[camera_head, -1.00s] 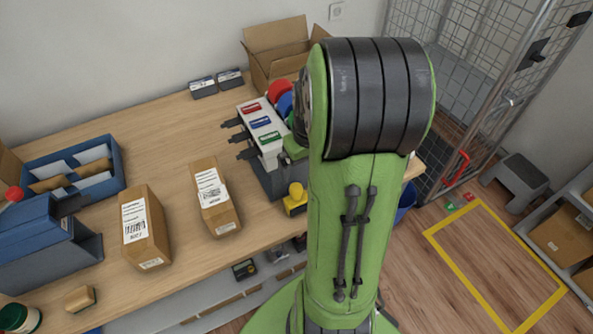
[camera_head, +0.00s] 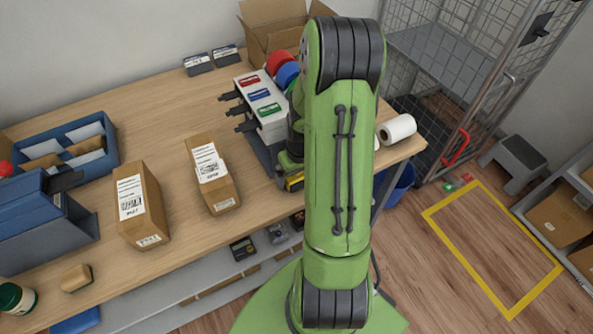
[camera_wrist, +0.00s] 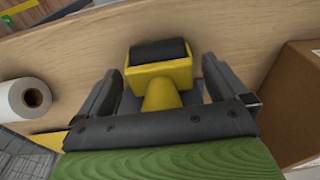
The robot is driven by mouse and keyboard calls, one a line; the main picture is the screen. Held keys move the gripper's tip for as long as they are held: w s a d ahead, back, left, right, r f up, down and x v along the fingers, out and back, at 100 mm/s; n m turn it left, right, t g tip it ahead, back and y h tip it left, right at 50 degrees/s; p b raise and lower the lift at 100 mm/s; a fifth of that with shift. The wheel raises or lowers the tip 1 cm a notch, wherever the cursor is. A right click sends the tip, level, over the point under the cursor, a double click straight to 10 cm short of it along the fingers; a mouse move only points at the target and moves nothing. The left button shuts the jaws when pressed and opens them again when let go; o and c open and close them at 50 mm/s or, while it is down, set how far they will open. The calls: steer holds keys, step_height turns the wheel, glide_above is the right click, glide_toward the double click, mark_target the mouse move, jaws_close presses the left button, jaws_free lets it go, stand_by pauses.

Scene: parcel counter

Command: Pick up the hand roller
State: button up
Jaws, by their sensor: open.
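The hand roller (camera_wrist: 160,76) has a yellow body and handle with a black roller at its far end. In the wrist view it sits on the wooden counter (camera_wrist: 230,35), between the two spread dark fingers of my gripper (camera_wrist: 160,70). My gripper is open, with a finger on either side of the roller and visible gaps. The near end of the handle is hidden by my gripper's body. In the head view only a small yellow part of the hand roller (camera_head: 294,182) shows beside my arm; my fingers are mostly hidden there.
A white paper roll (camera_head: 397,128) stands out at the counter's right end. A rack with coloured labels (camera_head: 262,106) is just behind the hand roller. A cardboard parcel (camera_head: 213,175) lies to its left, another parcel (camera_head: 142,205) farther left. A blue bin (camera_head: 397,190) is below the edge.

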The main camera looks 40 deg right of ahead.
steer(key=c, duration=1.2)
steer(key=shift+r, duration=0.15)
steer(key=shift+c, duration=0.2)
